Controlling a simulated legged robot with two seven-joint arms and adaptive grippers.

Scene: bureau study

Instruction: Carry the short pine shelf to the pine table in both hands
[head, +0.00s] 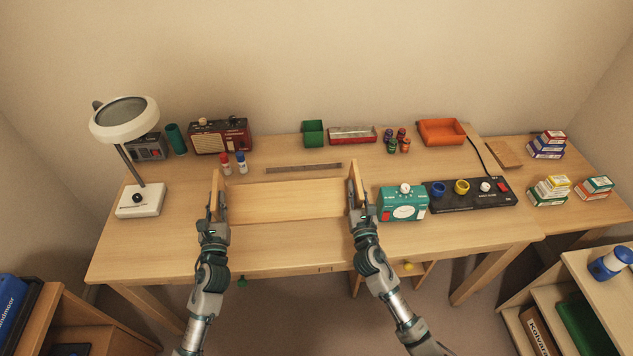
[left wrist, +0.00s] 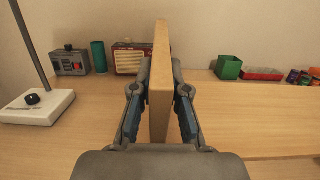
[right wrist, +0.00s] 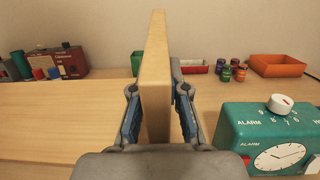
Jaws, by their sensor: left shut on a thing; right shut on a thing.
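The short pine shelf (head: 285,201) has a flat board with an upright panel at each end. It is level at the front middle of the pine table (head: 140,262); I cannot tell whether it touches the tabletop. My left gripper (head: 216,212) is shut on the left end panel, which stands between its fingers in the left wrist view (left wrist: 160,95). My right gripper (head: 357,206) is shut on the right end panel, which shows between its fingers in the right wrist view (right wrist: 154,85). The fingers hide the lower parts of both panels.
A teal alarm clock (head: 403,204) stands just right of the shelf, beside a black control box (head: 470,195). A white lamp (head: 139,201) stands at left. Red and blue small bottles (head: 241,163), a ruler-like strip (head: 304,168) and a radio (head: 220,136) lie behind.

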